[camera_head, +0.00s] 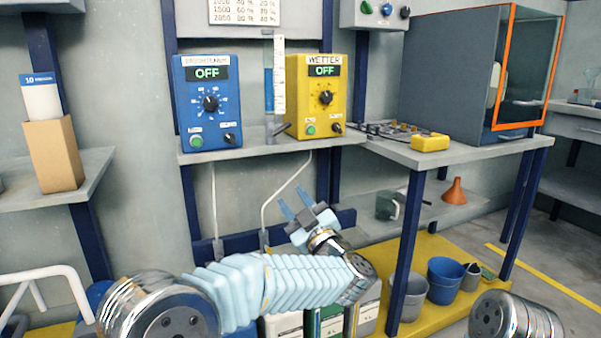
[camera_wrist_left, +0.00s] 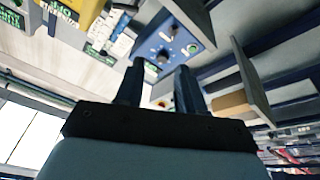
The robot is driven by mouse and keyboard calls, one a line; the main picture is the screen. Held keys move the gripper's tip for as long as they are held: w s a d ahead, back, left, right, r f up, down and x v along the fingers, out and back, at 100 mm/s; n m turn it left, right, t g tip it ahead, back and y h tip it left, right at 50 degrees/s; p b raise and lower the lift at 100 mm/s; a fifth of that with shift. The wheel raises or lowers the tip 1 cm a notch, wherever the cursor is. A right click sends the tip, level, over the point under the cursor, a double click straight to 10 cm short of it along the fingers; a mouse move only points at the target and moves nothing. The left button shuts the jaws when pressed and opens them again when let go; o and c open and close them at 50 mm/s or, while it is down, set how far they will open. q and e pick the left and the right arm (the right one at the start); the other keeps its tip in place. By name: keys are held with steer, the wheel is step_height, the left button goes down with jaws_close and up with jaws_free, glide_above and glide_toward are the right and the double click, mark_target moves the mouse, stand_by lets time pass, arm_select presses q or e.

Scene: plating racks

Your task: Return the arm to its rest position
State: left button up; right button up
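My left arm comes in from the lower left of the head view in a pale blue sleeve. Its gripper (camera_head: 295,203) is in front of and below the shelf with the two control boxes, fingers pointing up and to the left. The two blue fingers stand apart with nothing between them. In the left wrist view the gripper (camera_wrist_left: 160,75) also shows two dark fingers with an empty gap. My right gripper is not in view.
A blue control box (camera_head: 208,131) and a yellow one (camera_head: 312,124) stand on the shelf (camera_head: 255,146), both reading OFF. A table (camera_head: 468,153) at right carries a yellow item (camera_head: 430,142). Buckets (camera_head: 445,283) stand on a yellow platform below. A cardboard box (camera_head: 54,160) stands at left.

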arm_select(q)
steer(key=w+a+f+m+h+p, duration=0.1)
steer(key=w+f+m+h, duration=0.15)
steer(key=f, duration=0.45)
steer(key=w+a+f+m+h+p, duration=0.1)
steer(key=w+f+m+h+p, duration=0.1)
steer(key=f+m+h, duration=0.35)
steer(key=s+a+f+m+g+h+p, duration=0.1)
steer(key=s+a+f+g+h, duration=0.15)
steer(key=f, duration=0.75)
steer(key=s+a+f+m+g+h+p, duration=0.1)
steer(key=s+a+f+g, duration=0.2)
steer(key=f, duration=0.6)
steer(key=s+a+f+g+h+p, duration=0.1)
steer(key=s+f+g+p, duration=0.1)
steer(key=s+f+g, duration=0.65)
steer(key=s+a+f+g+h+p, duration=0.1)
steer(key=s+f+g, duration=0.1)
steer(key=s, duration=0.9)
steer(key=s+a+f+g+h+p, duration=0.1)
steer(key=s+f, duration=0.3)
steer(key=s, duration=0.7)
steer(key=shift+s+f+g, duration=0.15)
steer(key=shift+s+g, duration=0.25)
steer(key=shift+g, duration=0.1)
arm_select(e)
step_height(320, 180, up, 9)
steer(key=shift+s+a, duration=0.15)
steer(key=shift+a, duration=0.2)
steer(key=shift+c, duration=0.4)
